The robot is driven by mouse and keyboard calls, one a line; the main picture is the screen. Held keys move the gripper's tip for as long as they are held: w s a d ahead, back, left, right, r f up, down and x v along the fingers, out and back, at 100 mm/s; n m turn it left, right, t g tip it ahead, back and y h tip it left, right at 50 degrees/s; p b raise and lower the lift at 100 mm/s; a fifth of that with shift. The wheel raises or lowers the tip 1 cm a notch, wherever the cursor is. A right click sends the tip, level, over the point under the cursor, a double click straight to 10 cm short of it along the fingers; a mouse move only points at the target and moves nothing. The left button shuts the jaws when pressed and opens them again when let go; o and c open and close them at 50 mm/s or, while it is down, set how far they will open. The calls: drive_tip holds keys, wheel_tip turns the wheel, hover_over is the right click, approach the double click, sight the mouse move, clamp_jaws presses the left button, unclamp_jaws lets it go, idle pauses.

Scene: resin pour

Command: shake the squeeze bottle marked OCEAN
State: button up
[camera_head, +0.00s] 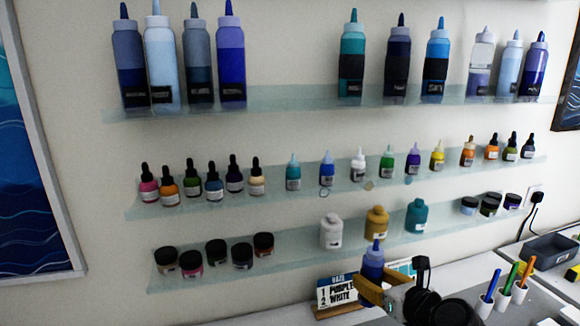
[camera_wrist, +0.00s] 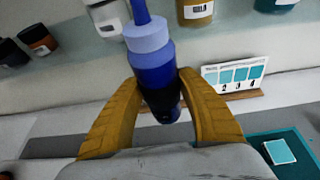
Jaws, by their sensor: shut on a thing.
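A blue squeeze bottle (camera_head: 373,262) with a narrow blue nozzle is in my gripper (camera_head: 372,288), in front of the wall below the lowest shelf. It looks roughly upright, nozzle up. In the wrist view the bottle (camera_wrist: 152,58) has a paler collar, a deep blue body and a dark lower part between the two yellow fingers of my gripper (camera_wrist: 163,88). The fingers are shut on its sides. No lettering on it can be read, so I cannot tell whether it says OCEAN. Similar large squeeze bottles stand on the top shelf (camera_head: 300,103), their labels also unreadable.
The middle shelf (camera_head: 330,194) holds small dropper bottles. The lowest shelf (camera_head: 300,262) holds jars close behind the held bottle. Pens in white cups (camera_head: 503,298) and a grey tray (camera_head: 550,256) are right.

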sight(377, 260)
drive_tip(key=r, duration=0.4)
drive_tip(key=s+r, duration=0.1)
drive_tip(key=r, duration=0.1)
drive_tip(key=shift+s+a+r, duration=0.1)
drive_tip(key=shift+r, duration=0.15)
drive_tip(key=f, duration=0.2)
drive_tip(key=w+f, duration=0.1)
drive_tip(key=f, duration=0.4)
drive_tip(key=shift+w, duration=0.25)
drive_tip(key=shift+s+r, duration=0.35)
drive_tip(key=shift+s, duration=0.2)
drive_tip(key=shift+w+f, duration=0.15)
drive_tip(key=shift+w, duration=0.1)
drive_tip(key=shift+s, duration=0.1)
